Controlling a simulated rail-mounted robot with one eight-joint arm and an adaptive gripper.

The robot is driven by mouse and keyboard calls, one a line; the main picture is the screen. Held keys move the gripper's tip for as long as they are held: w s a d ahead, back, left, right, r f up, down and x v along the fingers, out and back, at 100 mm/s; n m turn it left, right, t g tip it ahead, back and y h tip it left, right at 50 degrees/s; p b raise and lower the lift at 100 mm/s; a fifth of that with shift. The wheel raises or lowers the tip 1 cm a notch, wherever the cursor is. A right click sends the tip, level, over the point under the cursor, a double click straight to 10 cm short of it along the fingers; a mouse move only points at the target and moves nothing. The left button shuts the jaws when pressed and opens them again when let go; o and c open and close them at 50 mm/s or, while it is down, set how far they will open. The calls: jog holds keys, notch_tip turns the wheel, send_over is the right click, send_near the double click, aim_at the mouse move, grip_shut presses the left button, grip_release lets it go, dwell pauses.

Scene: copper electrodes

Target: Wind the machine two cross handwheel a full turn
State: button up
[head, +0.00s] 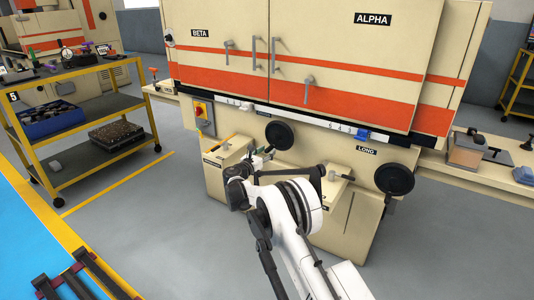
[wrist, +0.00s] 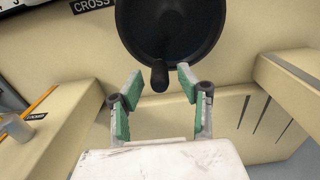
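The cross handwheel is a black disc (wrist: 170,25) at the top of the wrist view, under a partly cut-off CROSS label (wrist: 92,5). Its handle knob (wrist: 159,76) points down at the wheel's lower edge. In the head view the same wheel (head: 279,134) is on the machine's front, left of the LONG label (head: 366,150). My gripper (wrist: 159,82) is open, its green-padded fingers on either side of the knob in the picture. I see no contact; how deep the knob sits between them is unclear. My gripper (head: 264,154) is small and partly hidden in the head view.
A second black handwheel (head: 394,180) is to the right, by the LONG label. A cream ledge (wrist: 45,140) is at left in the wrist view and a beige block (wrist: 290,80) at right. A yellow shelf cart (head: 85,120) stands left, with open grey floor before it.

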jog(key=shift+s+a, duration=0.1)
jog(key=shift+v, duration=2.85)
